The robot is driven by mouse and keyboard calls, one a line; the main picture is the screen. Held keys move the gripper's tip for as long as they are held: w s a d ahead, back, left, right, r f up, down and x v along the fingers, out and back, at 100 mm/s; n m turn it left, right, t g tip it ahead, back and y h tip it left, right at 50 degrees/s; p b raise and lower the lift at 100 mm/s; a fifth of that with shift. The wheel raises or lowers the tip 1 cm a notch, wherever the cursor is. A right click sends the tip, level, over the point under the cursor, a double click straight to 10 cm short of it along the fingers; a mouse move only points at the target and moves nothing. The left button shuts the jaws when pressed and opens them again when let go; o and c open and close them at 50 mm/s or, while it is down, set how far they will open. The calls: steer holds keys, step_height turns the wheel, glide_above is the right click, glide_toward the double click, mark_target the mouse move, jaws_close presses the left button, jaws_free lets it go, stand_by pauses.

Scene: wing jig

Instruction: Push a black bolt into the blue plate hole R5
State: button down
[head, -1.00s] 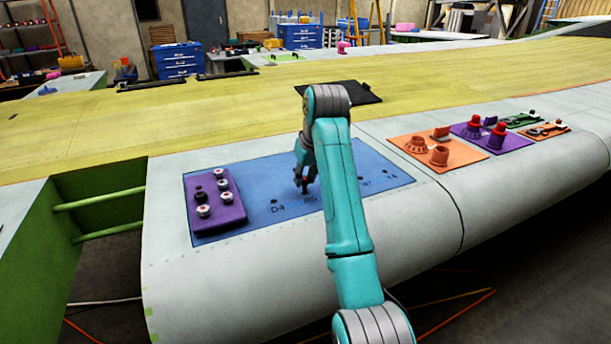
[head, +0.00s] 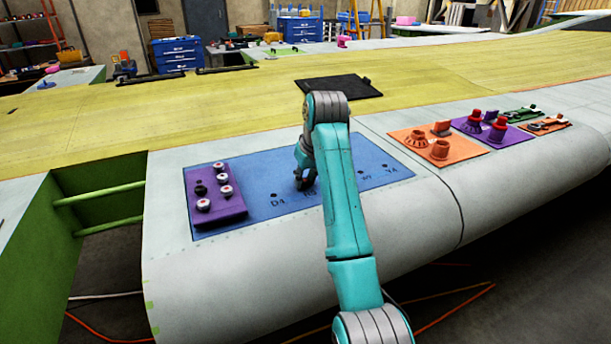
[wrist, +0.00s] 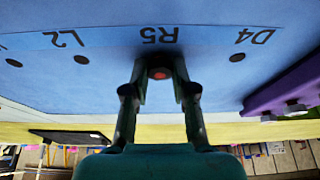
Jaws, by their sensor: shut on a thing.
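My gripper (wrist: 160,85) is shut on a bolt (wrist: 158,73), whose end shows a red spot between the fingers in the wrist view. In the head view my gripper (head: 304,185) is low over the blue plate (head: 262,175). In the wrist view it is right at the R5 label (wrist: 160,35), in line with the row of holes. The R5 hole is hidden behind the fingers and bolt. I cannot tell whether the bolt's tip is in the hole.
A purple block (head: 230,212) holding several bolts sits on the plate's left end. Open holes D4 (wrist: 237,58) and L2 (wrist: 82,59) flank the gripper. Orange (head: 415,146) and purple (head: 468,133) mats with parts lie to the right.

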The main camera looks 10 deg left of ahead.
steer(key=c, duration=0.9)
jaws_free()
steer(key=shift+o, duration=0.2)
steer(key=shift+r, duration=0.1)
step_height(320, 180, up, 10)
